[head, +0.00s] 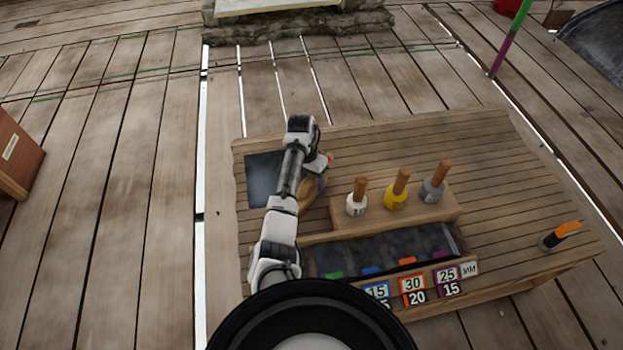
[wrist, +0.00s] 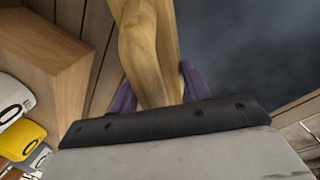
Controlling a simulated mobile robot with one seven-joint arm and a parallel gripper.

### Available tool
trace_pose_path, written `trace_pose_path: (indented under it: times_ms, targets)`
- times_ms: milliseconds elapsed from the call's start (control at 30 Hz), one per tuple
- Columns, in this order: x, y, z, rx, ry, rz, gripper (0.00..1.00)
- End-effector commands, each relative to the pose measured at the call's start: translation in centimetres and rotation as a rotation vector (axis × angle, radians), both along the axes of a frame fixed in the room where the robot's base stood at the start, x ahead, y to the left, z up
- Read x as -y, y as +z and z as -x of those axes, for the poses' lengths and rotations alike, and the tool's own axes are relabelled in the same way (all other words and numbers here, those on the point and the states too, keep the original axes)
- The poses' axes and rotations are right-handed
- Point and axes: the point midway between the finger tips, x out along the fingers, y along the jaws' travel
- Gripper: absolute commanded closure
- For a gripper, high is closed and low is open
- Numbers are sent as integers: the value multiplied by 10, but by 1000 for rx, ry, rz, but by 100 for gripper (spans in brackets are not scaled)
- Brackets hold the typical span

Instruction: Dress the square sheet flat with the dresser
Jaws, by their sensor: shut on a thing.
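The square sheet (head: 262,178) is dark grey-blue and lies on the left end of the slatted wooden bench, partly hidden by my arm. It fills the upper right of the wrist view (wrist: 245,45). My gripper (wrist: 157,92) has purple fingers and is shut on the dresser (wrist: 140,45), a tan wooden tool. In the wrist view the dresser reaches up along the sheet's left edge. In the head view the dresser (head: 309,193) shows just right of my arm, beside the sheet. I cannot tell whether it touches the sheet or bench.
A wooden block (head: 345,222) right of the dresser carries white, yellow and grey pots with wooden handles. A dark tray (head: 385,252) with coloured tabs and number cards is in front. The bench's back right (head: 480,140) is clear.

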Motion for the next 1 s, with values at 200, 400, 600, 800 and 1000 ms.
trace_pose_path:
  times_ms: [200,400,600,800,1000]
  targets:
    - [0,7,0,1,0,0,89]
    - [0,30,-1,1,1,0,89]
    - [0,45,-1,-1,0,1,89]
    - [0,42,-1,0,0,0,89]
    - [0,42,-1,0,0,0,89]
